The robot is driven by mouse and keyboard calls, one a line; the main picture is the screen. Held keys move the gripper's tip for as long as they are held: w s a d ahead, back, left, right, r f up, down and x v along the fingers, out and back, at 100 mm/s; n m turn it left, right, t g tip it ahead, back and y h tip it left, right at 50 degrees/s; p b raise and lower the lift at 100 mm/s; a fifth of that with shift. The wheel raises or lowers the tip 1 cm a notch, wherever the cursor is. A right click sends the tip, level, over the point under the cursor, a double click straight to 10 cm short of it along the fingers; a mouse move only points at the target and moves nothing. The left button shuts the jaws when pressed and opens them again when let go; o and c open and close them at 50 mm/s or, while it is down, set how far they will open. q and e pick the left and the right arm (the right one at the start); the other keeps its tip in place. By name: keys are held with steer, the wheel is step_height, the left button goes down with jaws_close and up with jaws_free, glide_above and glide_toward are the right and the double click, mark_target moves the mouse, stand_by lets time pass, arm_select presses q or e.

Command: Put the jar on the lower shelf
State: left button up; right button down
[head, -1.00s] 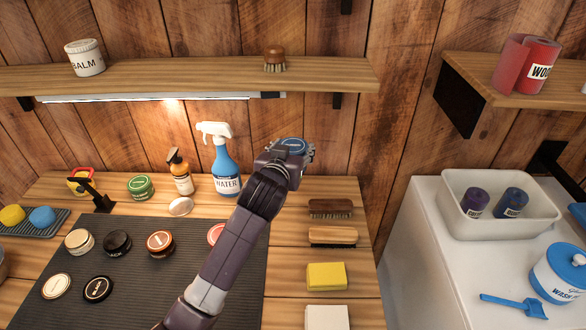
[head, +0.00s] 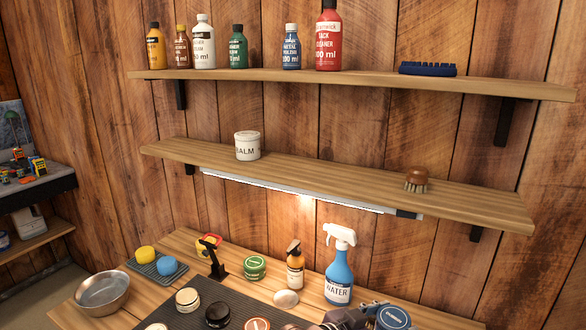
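A jar with a dark blue lid (head: 393,318) is at the bottom edge of the head view, mostly cut off. My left gripper (head: 372,314) is beside it with its fingers around it, and appears shut on it. The gripper is partly cut off by the frame edge. The lower shelf (head: 330,178) runs along the plank wall above the bench. It holds a white balm jar (head: 248,146) left of centre and a wooden brush (head: 416,181) toward the right, with clear board between them. My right gripper is not in view.
An upper shelf (head: 500,86) holds several bottles and a blue brush (head: 428,69). A light strip (head: 290,190) hangs under the lower shelf. On the bench stand a blue spray bottle (head: 339,275), an amber pump bottle (head: 295,268), a green tin (head: 254,267) and a metal bowl (head: 103,291).

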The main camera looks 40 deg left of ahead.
arm_select(q)
steer(key=s+r+m+g+h+b, duration=0.2)
steer(key=s+r+m+g+h, duration=0.3)
steer(key=s, duration=0.7)
steer(key=w+a+r+n+t+y+b, duration=0.2)
steer(key=w+a+r, duration=0.2)
steer(key=a+r, duration=0.5)
steer(key=w+a+r+n+t+y+b, duration=0.1)
steer(key=w+a+r+t+b, duration=0.15)
steer(key=a+r, duration=0.7)
steer(key=s+a+r+n+t+y+b, duration=0.1)
steer(key=s+a+r+n+y, duration=0.25)
steer(key=a+r, duration=0.4)
steer(key=s+a+r+n+y+b, duration=0.1)
steer(key=s+a+r+n+y, duration=0.2)
steer(key=a+r, duration=0.4)
steer(key=w+a+r+p, duration=0.15)
steer(key=w+p, duration=0.35)
steer(key=w, duration=0.5)
steer(key=w+a+p, duration=0.3)
steer(key=w+p, duration=0.2)
steer(key=w, duration=0.5)
steer(key=shift+y, duration=0.45)
steer(key=f, duration=0.7)
steer(key=shift+s+a, duration=0.1)
steer(key=shift+s, duration=0.15)
steer(key=shift+w+f, duration=0.1)
steer(key=shift+f, duration=0.05)
steer(key=shift+a+f, duration=0.1)
steer(key=shift+f, duration=0.1)
